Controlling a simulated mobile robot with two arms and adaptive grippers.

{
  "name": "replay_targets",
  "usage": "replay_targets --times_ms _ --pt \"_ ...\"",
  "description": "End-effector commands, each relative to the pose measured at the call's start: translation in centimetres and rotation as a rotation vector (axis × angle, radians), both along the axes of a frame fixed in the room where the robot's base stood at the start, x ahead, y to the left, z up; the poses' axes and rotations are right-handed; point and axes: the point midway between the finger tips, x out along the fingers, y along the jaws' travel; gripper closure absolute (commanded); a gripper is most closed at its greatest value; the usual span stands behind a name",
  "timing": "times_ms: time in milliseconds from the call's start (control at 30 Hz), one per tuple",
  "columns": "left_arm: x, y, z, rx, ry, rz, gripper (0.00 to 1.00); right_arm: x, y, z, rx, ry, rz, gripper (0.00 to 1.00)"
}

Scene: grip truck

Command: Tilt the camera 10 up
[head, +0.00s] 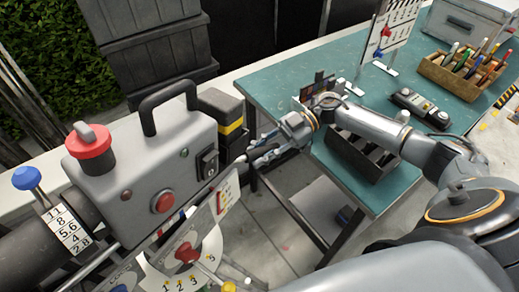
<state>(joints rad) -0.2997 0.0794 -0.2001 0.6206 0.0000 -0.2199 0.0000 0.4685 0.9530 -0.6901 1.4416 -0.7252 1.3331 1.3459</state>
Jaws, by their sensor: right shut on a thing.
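The camera (150,165) is a grey box with a black top handle, a red knob, a red button and a black switch. It stands at the left. A numbered white scale (70,235) and a blue-knobbed lever (28,178) are at its lens side. Below it is a white numbered dial (190,270) with a red-knobbed pointer (187,253). My right gripper (258,158) is just right of the camera, shut on a slim part that I cannot clearly make out, perhaps a handle. My left gripper is not in view.
A teal workbench (290,85) fills the right, with a wooden pen box (470,72), a grey case (468,25), a dark button box (420,107) and an upright chart board (388,35). Dark crates (155,50) stand behind the camera. A dark slotted rack (365,155) sits under my right arm.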

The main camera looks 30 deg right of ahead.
Motion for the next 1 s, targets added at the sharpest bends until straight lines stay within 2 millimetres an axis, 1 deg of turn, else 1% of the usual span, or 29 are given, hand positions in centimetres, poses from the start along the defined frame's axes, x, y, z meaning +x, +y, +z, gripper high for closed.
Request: replay_targets --times_ms 33,267,300,367,400,433,667,767,867,1000 --pt "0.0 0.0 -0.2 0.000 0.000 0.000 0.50 0.0 -0.1 -0.3 0.000 0.001 0.000 1.00" --pt "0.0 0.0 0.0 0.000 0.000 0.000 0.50 0.0 -0.1 -0.2 -0.001 0.000 0.000 1.00" --pt "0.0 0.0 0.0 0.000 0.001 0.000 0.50 0.0 -0.1 -0.2 -0.001 0.000 0.000 0.71" --pt "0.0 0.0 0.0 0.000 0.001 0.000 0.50 0.0 -0.1 -0.2 -0.001 0.000 0.000 0.59" --pt "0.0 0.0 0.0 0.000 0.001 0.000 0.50 0.0 -0.1 -0.2 -0.001 0.000 0.000 0.51" --pt "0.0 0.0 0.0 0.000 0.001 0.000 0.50 0.0 -0.1 -0.1 -0.001 0.000 0.000 0.50" --pt "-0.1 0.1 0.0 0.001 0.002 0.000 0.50 0.0 -0.1 -0.1 0.000 0.000 -0.001 0.50" --pt "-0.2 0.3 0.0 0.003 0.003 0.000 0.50 0.1 -0.5 0.0 -0.001 -0.001 -0.002 0.50" --pt "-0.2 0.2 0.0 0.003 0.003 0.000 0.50 0.2 -1.6 0.2 -0.002 0.001 -0.005 0.50" --pt "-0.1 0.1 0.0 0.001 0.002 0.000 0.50 0.3 -4.0 0.7 -0.003 0.001 -0.005 0.50"
